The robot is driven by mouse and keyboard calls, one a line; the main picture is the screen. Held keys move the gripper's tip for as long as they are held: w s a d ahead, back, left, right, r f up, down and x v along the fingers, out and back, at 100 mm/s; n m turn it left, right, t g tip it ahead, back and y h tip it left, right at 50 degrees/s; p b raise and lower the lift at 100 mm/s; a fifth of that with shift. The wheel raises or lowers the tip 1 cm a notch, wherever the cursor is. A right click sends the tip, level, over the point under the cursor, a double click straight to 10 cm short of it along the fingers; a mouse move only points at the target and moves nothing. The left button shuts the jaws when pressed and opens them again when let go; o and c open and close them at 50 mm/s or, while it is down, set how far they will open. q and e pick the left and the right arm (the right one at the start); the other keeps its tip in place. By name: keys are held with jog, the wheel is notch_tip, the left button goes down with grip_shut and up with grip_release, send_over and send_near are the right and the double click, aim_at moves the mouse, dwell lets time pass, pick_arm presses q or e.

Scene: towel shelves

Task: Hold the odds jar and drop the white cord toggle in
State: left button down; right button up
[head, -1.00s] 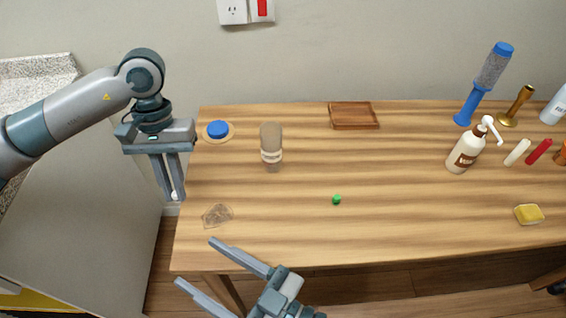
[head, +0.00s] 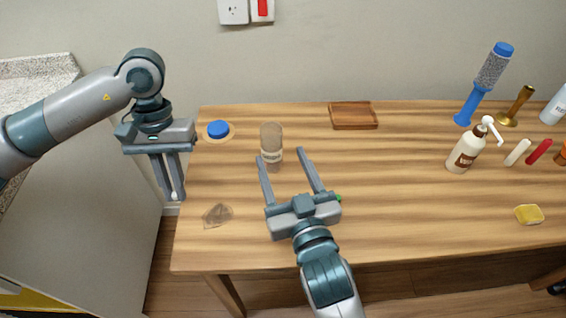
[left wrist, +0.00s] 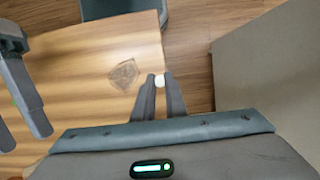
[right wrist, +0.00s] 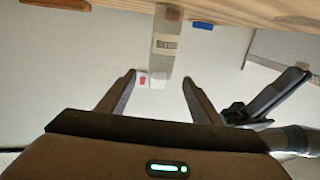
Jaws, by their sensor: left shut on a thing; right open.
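The odds jar (head: 271,136), a clear grey-brown cylinder with a pale label, stands upright at the table's left part. My right gripper (head: 281,155) is open, its fingers pointing at the jar from the front. In the right wrist view the jar (right wrist: 166,42) shows upside down between and beyond the fingertips (right wrist: 159,77); I cannot tell if either finger touches it. The white cord toggle (head: 175,196) is pinched at the tips of my left gripper (head: 174,197), off the table's left edge. The toggle also shows in the left wrist view (left wrist: 159,80).
A blue lid (head: 218,129) lies on a round mat behind the jar's left. A flat clear packet (head: 217,215) lies near the front-left corner. A wooden tray (head: 354,115) is at the back; bottles stand far right.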

aim_at(268, 128)
jog(key=shift+w, duration=0.1)
jog(key=x, duration=1.1)
jog(key=shift+w+a, duration=0.15)
jog(key=shift+w, duration=0.2)
jog(key=c, duration=1.1)
jog(key=o, duration=1.1)
jog(key=shift+s, duration=0.1)
jog(key=v, duration=1.1)
jog(key=shift+s, duration=0.4)
